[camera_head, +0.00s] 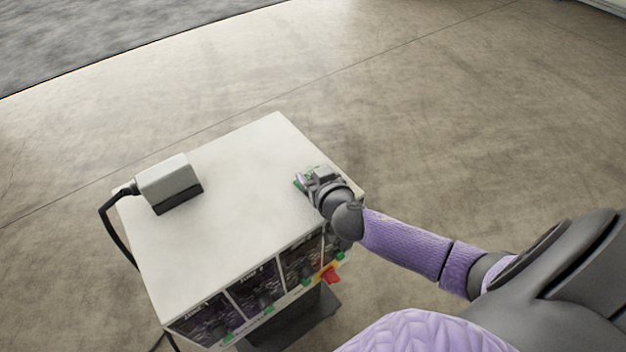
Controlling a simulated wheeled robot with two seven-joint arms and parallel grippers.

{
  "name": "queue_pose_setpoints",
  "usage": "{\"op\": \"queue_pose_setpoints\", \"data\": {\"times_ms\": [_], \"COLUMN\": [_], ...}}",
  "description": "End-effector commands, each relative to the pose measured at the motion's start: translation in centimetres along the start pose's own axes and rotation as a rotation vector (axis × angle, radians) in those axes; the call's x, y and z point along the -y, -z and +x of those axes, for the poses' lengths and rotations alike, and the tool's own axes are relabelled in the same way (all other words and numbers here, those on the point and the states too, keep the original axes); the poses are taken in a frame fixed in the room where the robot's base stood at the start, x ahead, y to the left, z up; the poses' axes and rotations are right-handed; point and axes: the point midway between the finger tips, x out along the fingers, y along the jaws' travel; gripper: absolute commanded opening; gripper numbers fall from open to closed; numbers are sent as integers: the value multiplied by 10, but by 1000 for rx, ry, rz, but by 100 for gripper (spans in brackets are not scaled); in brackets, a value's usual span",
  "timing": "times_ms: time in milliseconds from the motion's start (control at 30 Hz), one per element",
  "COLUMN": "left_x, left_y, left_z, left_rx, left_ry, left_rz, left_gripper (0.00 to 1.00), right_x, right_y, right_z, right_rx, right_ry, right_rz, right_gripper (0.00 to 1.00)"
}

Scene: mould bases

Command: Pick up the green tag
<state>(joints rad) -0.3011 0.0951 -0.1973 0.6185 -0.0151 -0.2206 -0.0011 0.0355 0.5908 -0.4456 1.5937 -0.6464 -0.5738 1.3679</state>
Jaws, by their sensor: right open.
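A small green thing, likely the green tag (299,184), shows at the left edge of my right gripper, on or just above the white top of the cabinet (235,185). My right gripper (309,178) is open and low over the right part of that top, right at the green thing. The gripper hides most of the green thing, so I cannot tell whether they touch. My left gripper is not in view.
A grey box-shaped connector (169,184) with a black cable (115,229) sits at the left of the top. The cabinet front has dark panels (254,288), small green marks and a red switch (331,275). The middle of the top is clear.

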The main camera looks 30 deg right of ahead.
Motion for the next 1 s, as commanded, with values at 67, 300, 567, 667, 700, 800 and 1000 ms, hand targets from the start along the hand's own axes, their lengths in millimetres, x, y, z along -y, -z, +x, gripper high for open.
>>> {"op": "queue_pose_setpoints", "data": {"times_ms": [67,300,567,667,700,800,1000], "left_x": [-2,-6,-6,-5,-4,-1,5], "left_y": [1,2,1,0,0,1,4], "left_z": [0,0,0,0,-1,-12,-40], "left_rx": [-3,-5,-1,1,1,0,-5], "left_ry": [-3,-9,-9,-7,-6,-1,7], "left_rz": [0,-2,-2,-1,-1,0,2], "left_gripper": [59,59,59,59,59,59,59], "right_x": [0,0,0,0,0,0,0], "right_y": [0,0,0,0,1,18,70], "right_z": [0,0,-1,-1,-1,-8,-29], "right_rx": [0,0,0,0,0,-3,-5], "right_ry": [0,0,0,0,0,2,1], "right_rz": [0,0,0,0,0,0,1], "right_gripper": [66,15,0,0,0,0,0]}}
